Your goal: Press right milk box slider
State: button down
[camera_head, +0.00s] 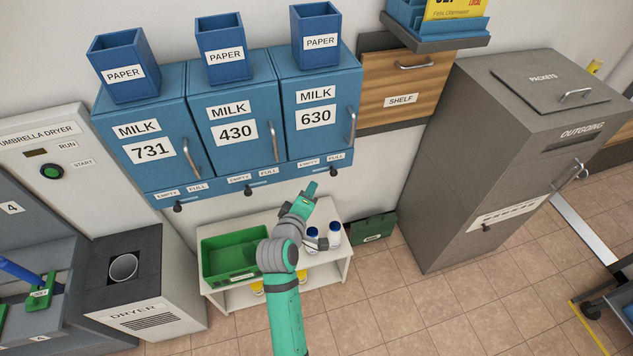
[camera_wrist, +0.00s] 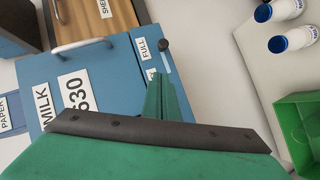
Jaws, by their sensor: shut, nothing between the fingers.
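The right milk box (camera_head: 305,98), blue and numbered 630, hangs on the wall; it also shows in the wrist view (camera_wrist: 105,68). Its slider is a dark knob (camera_head: 333,172) on the lower strip, at the FULL label; the knob shows in the wrist view (camera_wrist: 163,45) beside FULL. My green gripper (camera_head: 311,189) is shut and empty, below and slightly left of the knob in the head view. In the wrist view the shut fingertips (camera_wrist: 160,82) point towards the strip near the knob. I see a gap to the knob but cannot tell its depth.
Milk boxes 430 (camera_head: 232,124) and 731 (camera_head: 146,150) stand to the left, with their own knobs. Below is a white low shelf (camera_head: 322,270) with a green crate (camera_head: 228,257) and white bottles (camera_head: 334,234). A grey packets cabinet (camera_head: 440,180) stands to the right.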

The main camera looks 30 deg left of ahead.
jog(key=shift+v, duration=1.6)
jog(key=shift+a, duration=0.1)
jog(key=s+d+f+m, duration=0.6)
jog(key=s+d+f, duration=0.4)
jog(key=s+d, duration=0.4)
jog(key=s+d+r+m+h, duration=0.1)
jog(key=s+d+r+m, duration=0.2)
jog(key=s, duration=0.7)
jog(key=s+d+r+m+t+h, duration=0.1)
jog(key=s+d+r+m, duration=0.2)
jog(key=s+d+m, duration=0.4)
jog(key=s+d, duration=0.2)
jog(key=shift+s+h, duration=0.35)
jog(key=shift+h, duration=0.05)
jog(key=shift+r, duration=0.15)
